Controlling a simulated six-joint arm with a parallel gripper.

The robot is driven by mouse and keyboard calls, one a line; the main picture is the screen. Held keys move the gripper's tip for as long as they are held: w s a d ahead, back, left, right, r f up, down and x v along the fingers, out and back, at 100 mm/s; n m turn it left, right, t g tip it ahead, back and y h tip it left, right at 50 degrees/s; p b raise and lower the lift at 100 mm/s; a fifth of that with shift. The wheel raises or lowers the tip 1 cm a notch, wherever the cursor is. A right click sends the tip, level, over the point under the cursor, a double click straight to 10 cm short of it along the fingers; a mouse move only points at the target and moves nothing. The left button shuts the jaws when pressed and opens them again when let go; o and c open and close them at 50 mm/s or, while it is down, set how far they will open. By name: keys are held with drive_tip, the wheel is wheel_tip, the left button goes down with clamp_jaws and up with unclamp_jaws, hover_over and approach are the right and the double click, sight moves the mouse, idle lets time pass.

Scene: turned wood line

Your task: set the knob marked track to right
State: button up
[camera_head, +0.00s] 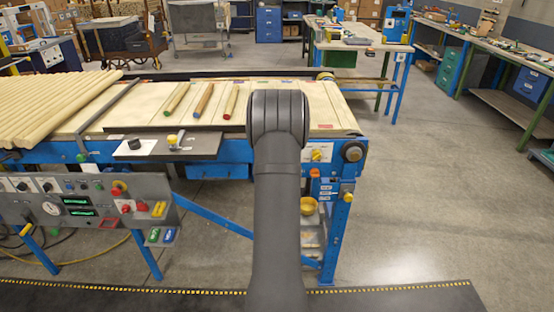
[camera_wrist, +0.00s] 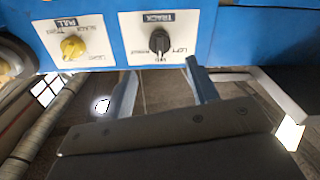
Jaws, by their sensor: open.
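The track knob (camera_wrist: 159,42) is a dark knob on a white plate marked TRACK, set in a blue panel; the plate appears upside down in the wrist view. Small position words lie along its lower edge, LEFT at the right side; the other words are blurred. I cannot tell for certain which word the knob points at. My gripper (camera_wrist: 161,70) is open and empty, its two fingers apart just below the knob in that picture, not visibly touching it. In the head view my arm hides the track knob and the gripper.
A yellow knob (camera_wrist: 73,46) on a second white plate sits beside the track plate; it also shows in the head view (camera_head: 317,155). The blue conveyor frame carries coloured-end wooden rods (camera_head: 203,100). A control panel (camera_head: 90,205) stands at left. Floor is clear at right.

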drive_tip(key=w, duration=0.8)
drive_tip(key=shift+w, duration=0.15)
drive_tip(key=c, duration=1)
